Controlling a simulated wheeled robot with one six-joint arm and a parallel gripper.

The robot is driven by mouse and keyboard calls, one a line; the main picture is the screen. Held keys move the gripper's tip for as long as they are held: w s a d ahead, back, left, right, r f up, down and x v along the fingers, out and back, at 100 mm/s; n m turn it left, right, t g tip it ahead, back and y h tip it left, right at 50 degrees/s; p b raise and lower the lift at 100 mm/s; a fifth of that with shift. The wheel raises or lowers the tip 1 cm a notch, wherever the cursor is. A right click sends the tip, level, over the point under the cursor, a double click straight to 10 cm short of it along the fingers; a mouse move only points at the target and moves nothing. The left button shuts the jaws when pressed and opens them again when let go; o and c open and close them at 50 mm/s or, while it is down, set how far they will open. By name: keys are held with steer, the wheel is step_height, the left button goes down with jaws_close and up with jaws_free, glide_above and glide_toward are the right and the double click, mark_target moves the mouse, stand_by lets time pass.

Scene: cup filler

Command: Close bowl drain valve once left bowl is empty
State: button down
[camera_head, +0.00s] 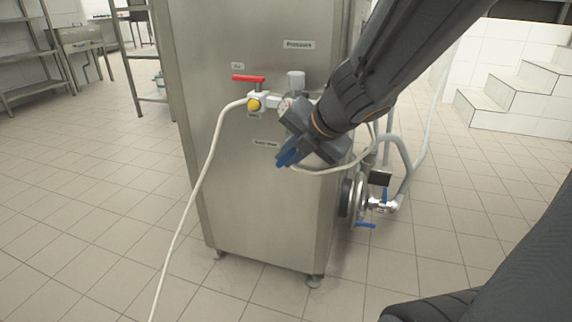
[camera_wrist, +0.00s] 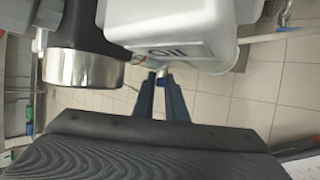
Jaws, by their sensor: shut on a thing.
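My gripper (camera_head: 287,158) has blue fingers and is in front of the steel cabinet's front panel, below the red-handled valve. In the wrist view the fingers (camera_wrist: 161,80) come together at their tips on a small part, too small and hidden to identify. Two blue valve handles show at the cabinet's lower right: an upper one (camera_head: 385,194) on the pipework and a lower one (camera_head: 366,225) that lies roughly level. My gripper is apart from both. I cannot tell which is the bowl drain valve. No bowl is in view.
The steel cabinet (camera_head: 262,215) bears a red lever (camera_head: 249,79), a yellow knob (camera_head: 254,104) and a pale hose (camera_head: 197,190) running to the floor. In the wrist view, a grey housing (camera_wrist: 185,25) and a chrome-ringed black cylinder (camera_wrist: 82,70) are close by.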

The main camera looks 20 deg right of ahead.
steer(key=shift+s+a+f+t+y+b, duration=0.15)
steer(key=shift+t+y+b, duration=0.4)
steer(key=shift+b, duration=1.15)
steer(key=c, duration=1.8)
jaws_free()
steer(key=shift+a, duration=0.1)
